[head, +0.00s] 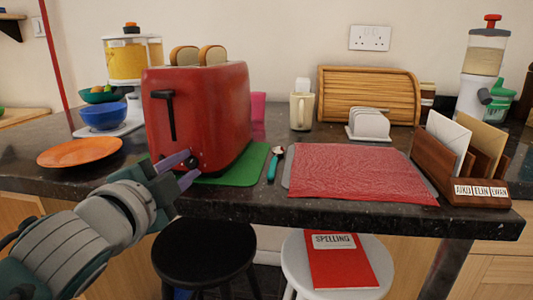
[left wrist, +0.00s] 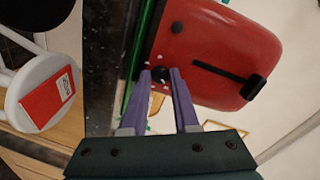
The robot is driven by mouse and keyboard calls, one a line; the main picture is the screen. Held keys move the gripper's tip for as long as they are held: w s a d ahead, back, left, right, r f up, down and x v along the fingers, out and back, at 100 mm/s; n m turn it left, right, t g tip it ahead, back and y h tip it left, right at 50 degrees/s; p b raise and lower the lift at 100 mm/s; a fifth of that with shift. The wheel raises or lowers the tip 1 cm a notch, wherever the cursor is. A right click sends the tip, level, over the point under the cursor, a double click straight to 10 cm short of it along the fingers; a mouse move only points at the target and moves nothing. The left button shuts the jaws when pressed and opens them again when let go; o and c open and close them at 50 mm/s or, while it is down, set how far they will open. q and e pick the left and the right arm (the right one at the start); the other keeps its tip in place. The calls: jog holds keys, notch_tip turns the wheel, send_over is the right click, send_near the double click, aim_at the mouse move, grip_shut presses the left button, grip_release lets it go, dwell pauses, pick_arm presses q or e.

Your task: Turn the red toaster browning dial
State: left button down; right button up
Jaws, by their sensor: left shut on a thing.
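The red toaster (head: 213,115) stands on a green mat (head: 250,160) with two slices of bread in its top. Its front has a black lever in a slot (head: 170,115). In the left wrist view the toaster (left wrist: 215,50) lies sideways, with a small dark dial (left wrist: 158,75) low on its front. My left gripper (head: 187,170) reaches the lower front of the toaster. Its purple fingers (left wrist: 160,77) are shut on the dial, which is partly hidden between them. My right gripper is not in view.
An orange plate (head: 80,152) and blue bowl (head: 103,116) are left of the toaster. A teal-handled spoon (head: 275,163), red mat (head: 355,172) and letter rack (head: 465,165) lie to the right. Two stools (head: 205,250) stand below the counter edge.

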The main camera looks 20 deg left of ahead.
pick_arm(q)
jog(key=n+p, duration=0.1)
jog(key=n, duration=0.2)
jog(key=shift+r+h+p, duration=0.15)
jog(key=shift+h+p, duration=0.2)
jog(key=shift+h, duration=0.05)
jog(key=shift+n+p, duration=0.55)
jog(key=shift+n, duration=0.75)
jog(key=c, duration=0.7)
grip_release()
jog(key=shift+o, duration=0.2)
jog(key=shift+a, duration=0.1)
jog(key=f+p+v, duration=0.1)
jog(key=v, duration=0.8)
jog(key=shift+s+r+p, duration=0.3)
jog(key=shift+s+r, duration=0.05)
jog(key=shift+s, duration=0.15)
